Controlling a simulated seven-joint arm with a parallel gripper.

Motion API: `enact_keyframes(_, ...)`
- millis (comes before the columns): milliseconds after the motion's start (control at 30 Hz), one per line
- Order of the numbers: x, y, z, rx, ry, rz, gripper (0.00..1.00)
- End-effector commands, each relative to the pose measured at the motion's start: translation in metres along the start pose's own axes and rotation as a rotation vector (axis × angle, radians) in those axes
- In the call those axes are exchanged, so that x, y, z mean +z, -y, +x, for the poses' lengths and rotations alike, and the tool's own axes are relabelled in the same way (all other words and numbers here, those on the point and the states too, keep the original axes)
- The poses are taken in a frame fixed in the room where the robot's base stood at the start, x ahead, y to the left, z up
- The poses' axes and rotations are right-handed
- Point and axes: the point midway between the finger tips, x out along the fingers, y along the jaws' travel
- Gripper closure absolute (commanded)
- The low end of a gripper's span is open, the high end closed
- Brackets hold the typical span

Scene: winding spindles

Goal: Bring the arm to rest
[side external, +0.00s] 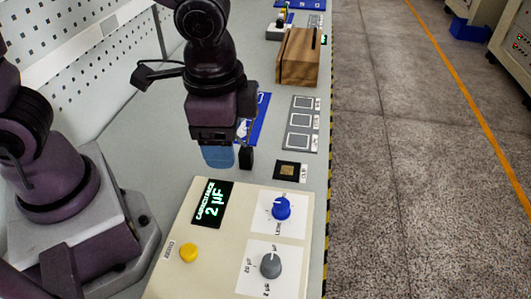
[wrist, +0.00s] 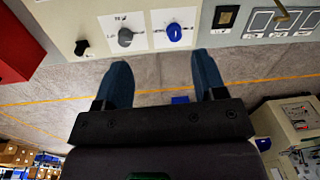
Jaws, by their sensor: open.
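My gripper (side external: 231,158) hangs over the bench, behind the cream instrument box in the side view, with its fingers pointing down. In the wrist view my gripper (wrist: 163,78) has its two blue fingers well apart, with nothing between them. The grey knob (wrist: 125,37) and blue knob (wrist: 174,33) also show beyond the fingers in the wrist view.
A small dark pad (side external: 290,171) with a tan square lies right of my gripper. Behind it are a grey card (side external: 300,139) with three framed squares, a blue sheet (side external: 262,108) and a slotted wooden block (side external: 298,56). The bench edge is at right, with open floor beyond.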

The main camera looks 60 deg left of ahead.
Motion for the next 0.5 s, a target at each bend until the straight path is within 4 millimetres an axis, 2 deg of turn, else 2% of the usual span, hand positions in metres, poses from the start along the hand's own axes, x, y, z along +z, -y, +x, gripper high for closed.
enact_keyframes(33, 0.013, 0.015, -0.015, -0.014, -0.037, -0.088, 0.36)
enact_keyframes(200, 0.054, 0.048, -0.052, -0.034, -0.155, -0.343, 0.36)
enact_keyframes(400, 0.095, 0.069, -0.083, -0.053, -0.315, -0.563, 0.36)
enact_keyframes(500, 0.107, 0.076, -0.094, -0.070, -0.381, -0.622, 0.36)
